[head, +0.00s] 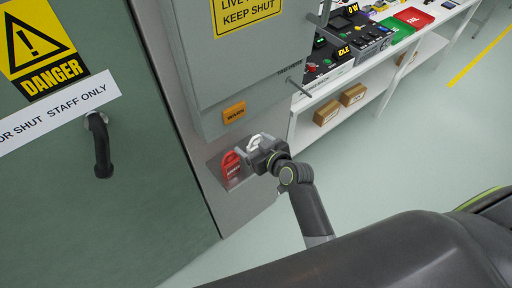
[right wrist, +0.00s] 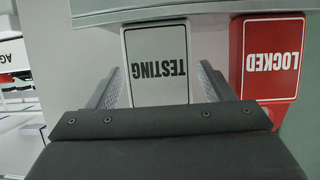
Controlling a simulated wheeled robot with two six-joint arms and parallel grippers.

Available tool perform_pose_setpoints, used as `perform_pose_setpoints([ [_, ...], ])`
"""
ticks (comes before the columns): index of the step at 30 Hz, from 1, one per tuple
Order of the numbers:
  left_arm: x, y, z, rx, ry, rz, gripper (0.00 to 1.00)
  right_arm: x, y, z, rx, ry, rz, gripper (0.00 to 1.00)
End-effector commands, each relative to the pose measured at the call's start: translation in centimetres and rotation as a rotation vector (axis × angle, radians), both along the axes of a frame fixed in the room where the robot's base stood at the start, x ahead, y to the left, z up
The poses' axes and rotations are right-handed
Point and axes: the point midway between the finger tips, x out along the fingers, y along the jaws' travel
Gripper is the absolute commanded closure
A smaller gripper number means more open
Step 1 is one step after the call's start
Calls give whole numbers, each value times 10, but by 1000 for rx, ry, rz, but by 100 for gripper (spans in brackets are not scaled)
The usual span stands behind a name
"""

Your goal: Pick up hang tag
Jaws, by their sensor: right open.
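A white hang tag reading TESTING (right wrist: 156,62) shows upside down in the right wrist view. A red tag reading LOCKED (right wrist: 271,60) is beside it to the right. In the head view the red tag (head: 231,165) is at a small grey ledge below the grey box, and the white tag (head: 255,141) is partly hidden by my right gripper (head: 250,151). The right gripper is open, with one finger on each side of the white tag in the right wrist view (right wrist: 160,85). Gaps show between the fingers and the tag. My left gripper is not in view.
The grey box (head: 240,70) with an orange label (head: 234,112) overhangs the tags. A green door with a black handle (head: 100,145) is at the left. A white bench (head: 345,78) with devices, trays and cardboard boxes (head: 327,112) is at the right. Clear floor lies beyond.

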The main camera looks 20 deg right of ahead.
Motion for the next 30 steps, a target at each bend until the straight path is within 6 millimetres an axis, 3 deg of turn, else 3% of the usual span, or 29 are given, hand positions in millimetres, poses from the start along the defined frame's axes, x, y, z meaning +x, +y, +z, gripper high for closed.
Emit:
perform_pose_setpoints([
  [11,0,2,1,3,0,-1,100,6,2,-3,0,0,-1,27],
  [21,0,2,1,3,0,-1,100,6,2,-3,0,0,-1,71],
  [30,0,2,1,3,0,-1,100,5,2,-2,0,0,0,74],
])
